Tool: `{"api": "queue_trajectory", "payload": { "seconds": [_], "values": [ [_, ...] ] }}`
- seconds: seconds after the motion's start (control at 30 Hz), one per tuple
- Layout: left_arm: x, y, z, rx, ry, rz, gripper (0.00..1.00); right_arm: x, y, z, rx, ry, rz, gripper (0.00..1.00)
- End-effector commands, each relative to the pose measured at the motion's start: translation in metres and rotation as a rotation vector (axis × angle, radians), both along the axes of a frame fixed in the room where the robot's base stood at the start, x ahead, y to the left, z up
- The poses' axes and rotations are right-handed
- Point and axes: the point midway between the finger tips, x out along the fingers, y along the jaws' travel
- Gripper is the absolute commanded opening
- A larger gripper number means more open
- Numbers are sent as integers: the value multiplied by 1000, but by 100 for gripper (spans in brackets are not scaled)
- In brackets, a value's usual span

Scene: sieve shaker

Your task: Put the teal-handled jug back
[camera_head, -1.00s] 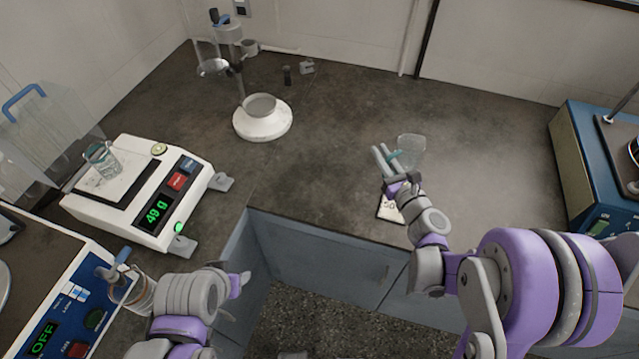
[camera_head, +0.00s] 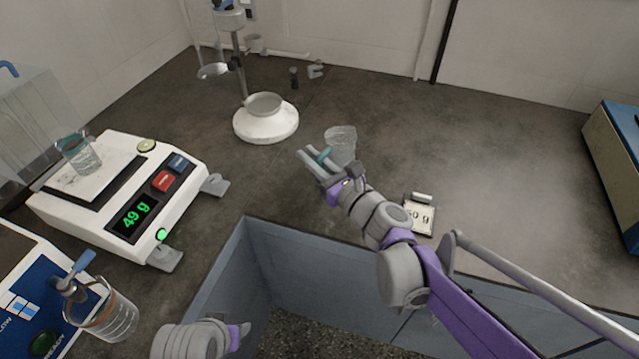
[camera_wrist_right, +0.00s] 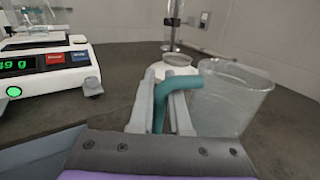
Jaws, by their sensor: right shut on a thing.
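My right gripper (camera_head: 316,160) is shut on the teal handle (camera_head: 324,155) of a clear jug (camera_head: 342,145). The jug is roughly upright over the middle of the bench, to the right of the fingers. The right wrist view shows the two grey fingers (camera_wrist_right: 162,105) on either side of the teal handle (camera_wrist_right: 158,108), with the clear jug body (camera_wrist_right: 230,92) beside them. The jug looks empty. I cannot tell how high its base is above the bench. My left gripper does not show; only a left arm link is at the bottom.
A white scale (camera_head: 125,200) reads 49 g and bears a glass beaker (camera_head: 78,155). A white-based stand (camera_head: 265,124) is behind the jug. A card (camera_head: 420,216) lies near the front edge. A blue-handled vessel (camera_head: 108,318) is at lower left.

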Motion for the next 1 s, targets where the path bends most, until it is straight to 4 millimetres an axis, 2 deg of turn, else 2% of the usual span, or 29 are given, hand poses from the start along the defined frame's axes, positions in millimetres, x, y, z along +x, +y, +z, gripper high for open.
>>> {"api": "queue_trajectory", "payload": {
  "seconds": [0.03, 0.27, 0.5, 0.9, 0.93, 1.0],
  "values": [
    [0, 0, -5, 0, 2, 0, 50, 0, 0, -11, 0, 0, 0, 0],
    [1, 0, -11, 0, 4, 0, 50, 0, 0, -28, 0, 0, -1, 0],
    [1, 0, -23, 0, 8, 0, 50, 0, 0, -59, 1, 1, -1, 0],
    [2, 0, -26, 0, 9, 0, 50, 0, 0, -64, 0, 0, -1, 0],
    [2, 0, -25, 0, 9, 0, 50, 0, -1, -64, 1, 1, -1, 19],
    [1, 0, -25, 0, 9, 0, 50, 0, 0, -63, 0, 0, -1, 31]
  ]
}}
